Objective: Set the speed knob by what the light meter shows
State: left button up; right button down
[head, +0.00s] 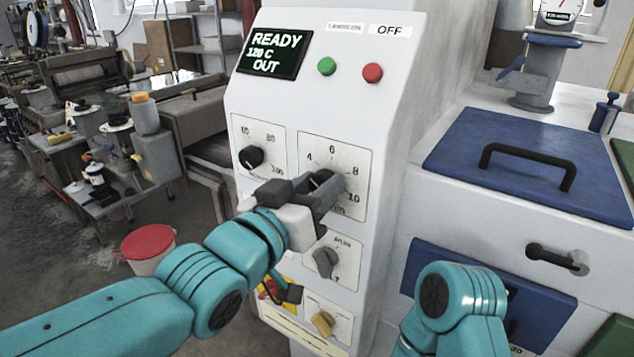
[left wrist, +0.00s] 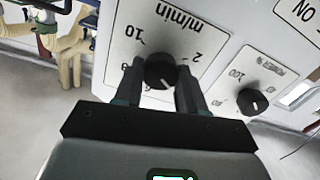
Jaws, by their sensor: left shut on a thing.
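The black speed knob (head: 321,177) sits on a white m/min dial plate on the control panel (head: 400,60). Numbers 4, 6, 8 and 10 show around it. My left gripper (head: 326,188) is shut on this knob and covers part of it in the head view. In the left wrist view, its two fingers (left wrist: 160,88) stand either side of the speed knob (left wrist: 160,71). I cannot read the knob's setting. A round dial (head: 558,10), perhaps the light meter, is cut off at the top right; its reading is too small to tell. My right gripper is out of view.
The panel display (head: 274,52) reads READY, 120 C, OUT. The power knob (head: 250,157) is left of the speed knob; a grey knob (head: 325,262) and a yellow knob (head: 323,323) are below. Green (head: 327,66) and red (head: 373,73) buttons sit above. A blue lid (head: 535,150) is at right.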

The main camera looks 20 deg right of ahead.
pick_arm(q)
jog(key=shift+f+n, duration=0.2)
jog(key=shift+n, duration=0.1)
dwell(0.4)
jog(key=o, duration=1.1)
jog(key=shift+c, duration=0.2)
jog(key=shift+s+a+r, duration=0.1)
